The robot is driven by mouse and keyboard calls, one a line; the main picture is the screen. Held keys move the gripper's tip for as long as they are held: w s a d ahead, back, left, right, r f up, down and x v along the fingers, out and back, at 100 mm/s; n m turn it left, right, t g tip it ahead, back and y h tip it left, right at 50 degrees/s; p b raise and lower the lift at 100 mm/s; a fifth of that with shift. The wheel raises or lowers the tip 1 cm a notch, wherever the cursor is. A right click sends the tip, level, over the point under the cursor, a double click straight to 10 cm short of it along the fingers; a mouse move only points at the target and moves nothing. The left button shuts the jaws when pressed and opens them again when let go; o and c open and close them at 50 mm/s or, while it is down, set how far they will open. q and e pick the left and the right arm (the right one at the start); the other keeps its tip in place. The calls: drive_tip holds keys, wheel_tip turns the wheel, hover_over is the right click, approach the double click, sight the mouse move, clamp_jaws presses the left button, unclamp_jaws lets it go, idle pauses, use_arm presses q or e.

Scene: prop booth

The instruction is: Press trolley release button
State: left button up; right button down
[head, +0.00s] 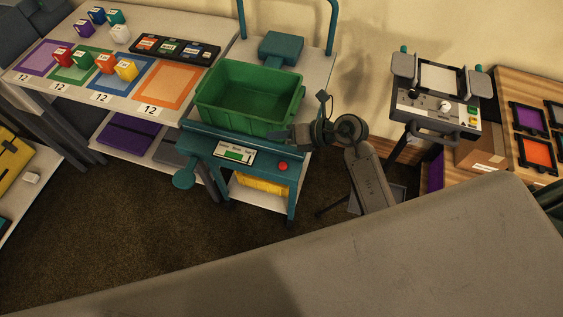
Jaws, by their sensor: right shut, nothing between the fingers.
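A teal trolley (236,174) stands in the middle, carrying an open green crate (250,107) on its top. On its front panel are a small label or display with a green patch (235,154) and, to the right, a round red button (283,166). My right gripper (281,139) is shut and empty. It comes in from the right at the crate's lower right corner, a little above the red button in the picture. Whether it touches the trolley or crate I cannot tell. My left gripper is not in view.
A table (202,28) at the left holds coloured mats, small tagged blocks and a black tray (175,50). At the right are a grey device on a stand (437,108) and a wooden table (506,95) with framed panels. Dark floor (130,220) is clear in front of the trolley.

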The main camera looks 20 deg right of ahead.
drive_tip(key=shift+s+d+f+n+g+h, duration=0.4)
drive_tip(key=shift+d+f+g+h, duration=0.2)
drive_tip(key=shift+h, duration=0.15)
drive_tip(key=shift+s+d+f+n+g+h, duration=0.25)
drive_tip(key=shift+d+f+n+g+h, duration=0.15)
drive_tip(key=shift+d+f+g+h, duration=0.25)
drive_tip(key=shift+a+r, duration=0.1)
drive_tip(key=shift+a, duration=0.05)
drive_tip(key=b, duration=0.6)
hover_over(287, 166)
wheel_tip(287, 166, down, 8)
drive_tip(key=shift+f, duration=0.1)
drive_tip(key=shift+f+b, duration=0.25)
drive_tip(key=shift+b, duration=0.05)
idle(0.7)
drive_tip(key=shift+f, duration=0.4)
